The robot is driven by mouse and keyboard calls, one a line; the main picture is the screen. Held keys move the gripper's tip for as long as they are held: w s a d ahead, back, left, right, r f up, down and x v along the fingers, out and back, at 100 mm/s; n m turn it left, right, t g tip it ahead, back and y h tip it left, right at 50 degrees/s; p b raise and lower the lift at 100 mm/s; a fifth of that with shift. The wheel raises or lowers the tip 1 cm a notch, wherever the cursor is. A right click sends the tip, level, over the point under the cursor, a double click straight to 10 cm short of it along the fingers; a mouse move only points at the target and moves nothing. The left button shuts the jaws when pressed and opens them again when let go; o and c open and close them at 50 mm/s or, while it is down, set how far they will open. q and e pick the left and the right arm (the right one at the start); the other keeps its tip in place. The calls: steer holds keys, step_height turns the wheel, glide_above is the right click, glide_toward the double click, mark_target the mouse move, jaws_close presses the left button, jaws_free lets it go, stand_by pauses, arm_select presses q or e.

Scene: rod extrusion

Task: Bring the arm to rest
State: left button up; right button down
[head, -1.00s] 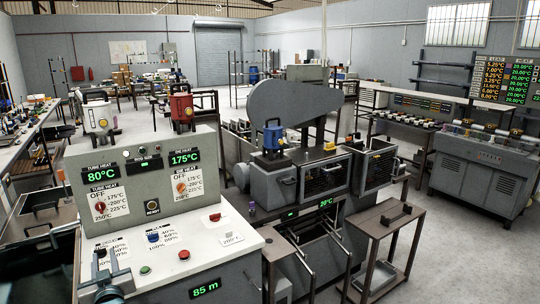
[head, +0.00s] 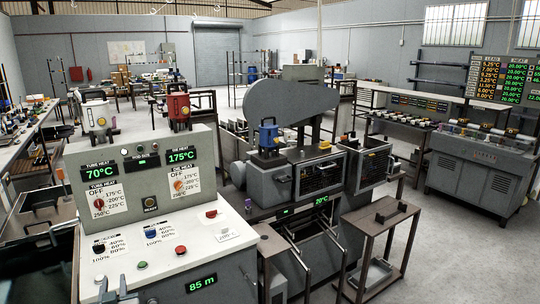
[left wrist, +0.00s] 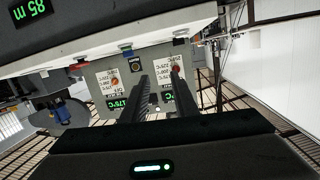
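My left gripper (head: 113,285) is at the bottom left of the head view, over the near edge of the control console (head: 165,255). In the left wrist view its two dark fingers (left wrist: 160,75) stand apart with nothing between them. The console panel shows upside down beyond them. On its upright panel the tube heat display (head: 101,174) reads 70°C and the die heat display (head: 181,155) reads 175°C. The tube heat knob (head: 98,203) and die heat knob (head: 178,185) sit below. My right gripper is not in view.
The extrusion machine (head: 290,150) stands to the right of the console. A small brown trolley (head: 383,222) is further right. Grey floor is open at the lower right.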

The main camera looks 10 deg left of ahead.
arm_select(q)
steer(key=s+d+f+m+g+h, duration=0.2)
steer(key=s+d+f+m+h, duration=0.15)
steer(key=s+d+f, duration=0.55)
steer(key=s+d+f+m+g+h, duration=0.1)
steer(key=s+d+f+g+h, duration=0.15)
steer(key=s+d, duration=0.5)
steer(key=s+d+f+m+g+h, duration=0.1)
steer(key=s+d+f+m+g, duration=0.2)
steer(key=s, duration=0.8)
steer(key=s+d+f+g+h, duration=0.2)
steer(key=s+d+f, duration=0.2)
steer(key=s+d, duration=0.45)
steer(key=s+a+f+g+b, duration=0.1)
steer(key=s+f+g+b, duration=0.15)
steer(key=f, duration=2.85)
steer(key=s+a+f, duration=0.3)
steer(key=s+f, duration=1.5)
steer(key=shift+s+f+m+b, duration=0.25)
steer(key=shift+f+m+b, duration=0.1)
steer(key=shift+b, duration=0.1)
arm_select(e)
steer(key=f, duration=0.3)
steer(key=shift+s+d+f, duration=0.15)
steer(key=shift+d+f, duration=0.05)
